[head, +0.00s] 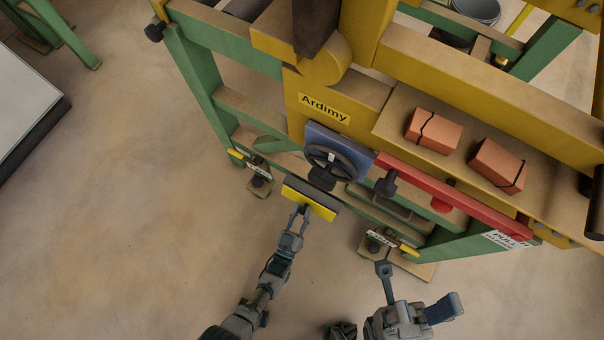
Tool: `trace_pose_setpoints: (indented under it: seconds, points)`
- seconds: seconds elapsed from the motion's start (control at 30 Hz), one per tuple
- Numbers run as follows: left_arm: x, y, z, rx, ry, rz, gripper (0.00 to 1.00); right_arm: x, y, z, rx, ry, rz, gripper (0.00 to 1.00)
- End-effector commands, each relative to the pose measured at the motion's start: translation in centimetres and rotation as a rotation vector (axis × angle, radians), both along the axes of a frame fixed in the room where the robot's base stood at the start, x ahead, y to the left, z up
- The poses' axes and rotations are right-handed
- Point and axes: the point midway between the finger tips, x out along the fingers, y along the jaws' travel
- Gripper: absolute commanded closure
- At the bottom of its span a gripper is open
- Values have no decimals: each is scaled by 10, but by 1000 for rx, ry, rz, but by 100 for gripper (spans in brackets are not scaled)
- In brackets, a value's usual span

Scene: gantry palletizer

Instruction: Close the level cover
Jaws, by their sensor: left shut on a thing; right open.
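A yellow plate with a dark grey upper face (312,203) sits tilted below the blue handwheel housing (345,150) on the machine's front. It may be the level cover; I cannot read a label on it. My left gripper (299,211) is shut on this yellow plate at its near lower edge. My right gripper (419,287) is open and empty at the lower right, its two fingers spread wide. It is apart from the machine, near a labelled foot (383,243) with a small yellow bar (409,250). A similar labelled foot (259,181) stands at the left.
A red bar (455,196) with a "PULL" label (507,239) runs along the machine's front right. Two orange bricks, one (433,131) and another (496,164), lie on the yellow ledge. Green frame legs stand below. The floor (130,210) at the left is clear.

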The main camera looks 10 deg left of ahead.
Motion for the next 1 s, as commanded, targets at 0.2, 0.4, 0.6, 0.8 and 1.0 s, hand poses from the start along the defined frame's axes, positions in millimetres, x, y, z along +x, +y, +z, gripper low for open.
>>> trace_pose_setpoints:
  seconds: [0.2, 0.4, 0.6, 0.8, 1.0]
  points:
    - [-1, 0, -6, -10, -32, -1, 100, 0, 0, 0, 1, 0, 0, 47]
    - [-1, 0, -7, -16, -48, 0, 100, 0, 0, 0, 1, 0, 0, 47]
    - [-2, 0, -8, -18, -52, 0, 100, 0, 0, -1, 1, 0, 0, 47]
    - [-2, 0, -9, -18, -51, 0, 100, 0, 0, -1, 1, 1, 0, 47]
    - [-2, 0, -8, -18, -51, -1, 47, 0, 0, -1, 1, 1, 0, 47]
